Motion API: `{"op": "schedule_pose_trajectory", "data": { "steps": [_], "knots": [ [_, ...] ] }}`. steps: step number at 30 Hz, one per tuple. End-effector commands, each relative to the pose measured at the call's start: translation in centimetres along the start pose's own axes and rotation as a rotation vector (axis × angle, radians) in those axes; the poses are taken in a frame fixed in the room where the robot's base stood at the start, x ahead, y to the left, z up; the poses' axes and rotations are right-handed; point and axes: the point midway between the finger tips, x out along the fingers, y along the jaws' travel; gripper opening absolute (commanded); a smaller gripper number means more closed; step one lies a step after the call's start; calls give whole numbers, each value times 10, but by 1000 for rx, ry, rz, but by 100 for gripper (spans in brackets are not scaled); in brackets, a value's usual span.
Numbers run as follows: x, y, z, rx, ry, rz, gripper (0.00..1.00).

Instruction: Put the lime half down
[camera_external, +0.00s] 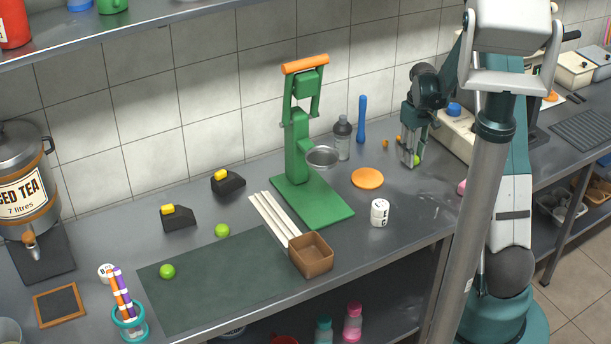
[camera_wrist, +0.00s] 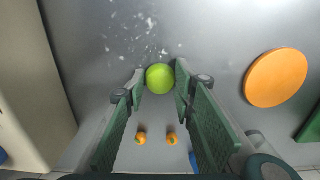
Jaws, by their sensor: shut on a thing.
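The lime half (camera_wrist: 160,78) shows as a round green shape between my fingertips in the wrist view; its cut face is not visible. In the external view a bit of the lime half (camera_external: 417,160) shows at the tips. My gripper (camera_external: 412,163) is shut on it, pointing down, low over the steel counter right of the green press. In the wrist view my gripper (camera_wrist: 160,82) has a finger on each side of the lime. I cannot tell whether the lime touches the counter.
An orange disc (camera_external: 367,178) lies left of my gripper, with the green press (camera_external: 297,150) beyond. Small orange fruits (camera_wrist: 141,138) lie close by. A pale box (camera_wrist: 35,90) stands at the wrist view's left. Bare counter (camera_wrist: 215,30) lies around the lime.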

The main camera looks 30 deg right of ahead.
Motion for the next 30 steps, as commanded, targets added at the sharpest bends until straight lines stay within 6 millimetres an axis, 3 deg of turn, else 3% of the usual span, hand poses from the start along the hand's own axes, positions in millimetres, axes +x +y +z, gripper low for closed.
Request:
{"op": "schedule_pose_trajectory", "data": {
  "steps": [12,13,16,30],
  "knots": [
    [4,0,0,0,0,0,18],
    [3,0,0,0,0,0,30],
    [3,0,0,0,0,0,41],
    [0,0,0,0,0,0,41]
  ]
}}
